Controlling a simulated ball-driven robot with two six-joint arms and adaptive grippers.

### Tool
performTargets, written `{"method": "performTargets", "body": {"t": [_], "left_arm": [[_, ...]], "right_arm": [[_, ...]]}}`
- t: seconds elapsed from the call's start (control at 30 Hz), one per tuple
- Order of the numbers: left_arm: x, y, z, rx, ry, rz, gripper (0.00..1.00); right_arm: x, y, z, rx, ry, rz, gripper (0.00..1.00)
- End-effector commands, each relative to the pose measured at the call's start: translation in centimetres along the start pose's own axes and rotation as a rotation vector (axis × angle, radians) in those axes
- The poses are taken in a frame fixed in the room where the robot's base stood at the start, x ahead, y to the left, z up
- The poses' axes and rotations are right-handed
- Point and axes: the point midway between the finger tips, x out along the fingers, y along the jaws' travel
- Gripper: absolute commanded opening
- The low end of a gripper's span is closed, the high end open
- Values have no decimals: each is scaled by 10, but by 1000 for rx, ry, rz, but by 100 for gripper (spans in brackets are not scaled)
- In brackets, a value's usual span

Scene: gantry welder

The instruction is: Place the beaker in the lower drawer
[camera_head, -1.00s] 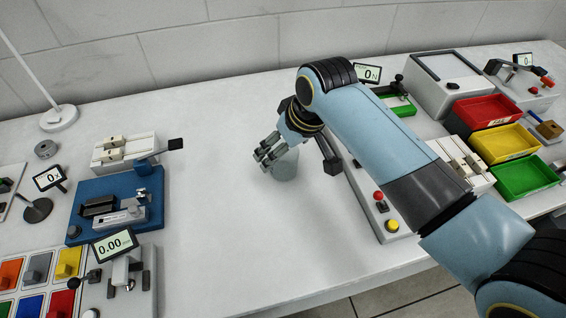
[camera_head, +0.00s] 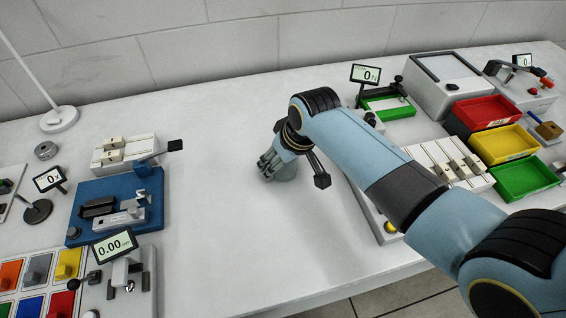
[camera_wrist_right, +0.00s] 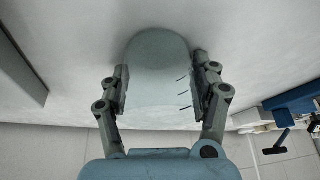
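The beaker (camera_head: 287,172) is a pale translucent cup standing on the white table near its middle. My right gripper (camera_head: 268,168) reaches down at it from the right and partly covers it in the head view. In the right wrist view, the beaker (camera_wrist_right: 158,75) lies between the two fingers of my right gripper (camera_wrist_right: 160,90), one on each side. The finger pads are very close to its walls; I cannot tell whether they press on it. My left gripper is not in view. No drawer can be made out in these views.
A blue fixture (camera_head: 115,208) and a display reading 0.00 (camera_head: 115,244) stand left of the clear table middle. Red (camera_head: 487,112), yellow (camera_head: 504,144) and green (camera_head: 526,178) bins stand at the right. A grey-white box (camera_head: 443,85) is behind them.

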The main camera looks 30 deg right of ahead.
Motion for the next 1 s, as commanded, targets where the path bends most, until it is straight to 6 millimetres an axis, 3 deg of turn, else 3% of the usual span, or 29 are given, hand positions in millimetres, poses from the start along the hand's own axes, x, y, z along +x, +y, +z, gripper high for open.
{"method": "performTargets", "body": {"t": [0.03,0.13,0.27,0.3,0.57,1.0], "left_arm": [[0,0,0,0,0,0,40],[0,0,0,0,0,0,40],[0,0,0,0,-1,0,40],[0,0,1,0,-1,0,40],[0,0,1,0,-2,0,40],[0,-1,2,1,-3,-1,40]], "right_arm": [[0,0,0,0,0,0,48],[0,0,0,0,0,0,35],[0,0,0,0,0,0,33],[0,0,0,0,0,0,28],[-6,0,-3,0,1,0,28],[-80,-3,-34,-1,3,1,28]]}}
